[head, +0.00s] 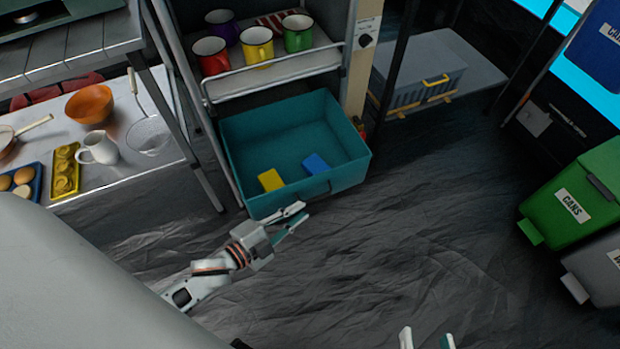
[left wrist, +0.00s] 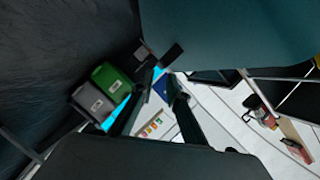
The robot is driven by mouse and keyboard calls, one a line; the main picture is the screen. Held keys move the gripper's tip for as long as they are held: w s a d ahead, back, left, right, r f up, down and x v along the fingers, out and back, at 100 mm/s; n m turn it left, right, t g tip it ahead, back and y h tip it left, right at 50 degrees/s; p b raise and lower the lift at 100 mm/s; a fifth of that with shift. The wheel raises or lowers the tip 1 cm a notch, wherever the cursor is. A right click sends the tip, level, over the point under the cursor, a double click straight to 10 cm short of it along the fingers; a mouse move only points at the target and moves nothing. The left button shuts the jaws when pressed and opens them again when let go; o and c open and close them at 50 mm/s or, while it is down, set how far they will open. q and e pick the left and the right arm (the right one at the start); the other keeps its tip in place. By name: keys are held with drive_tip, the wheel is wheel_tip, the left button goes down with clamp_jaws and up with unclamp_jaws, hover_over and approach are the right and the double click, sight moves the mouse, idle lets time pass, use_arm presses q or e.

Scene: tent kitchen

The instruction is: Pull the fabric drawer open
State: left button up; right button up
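The teal fabric drawer (head: 252,128) stands pulled out from the shelf unit in the head view, its inside showing. A dark handle (head: 318,189) is on its front face. My left gripper (head: 298,215) is just in front of the drawer's front, near its lower left part, with fingers apart and nothing between them. In the left wrist view a teal surface (left wrist: 225,32), likely the drawer, fills the top right beside the open fingers (left wrist: 160,88). I cannot tell whether they touch it. My right gripper (head: 426,339) shows only its two spread fingertips at the bottom edge.
A yellow block (head: 270,180) and a blue block (head: 316,164) lie in the drawer. Several mugs (head: 256,46) stand on the shelf above. A side table (head: 110,165) is at left, green bin (head: 580,205) at right. The dark floor between is clear.

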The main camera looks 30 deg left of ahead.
use_arm(q)
drive_tip(key=shift+v, duration=1.45)
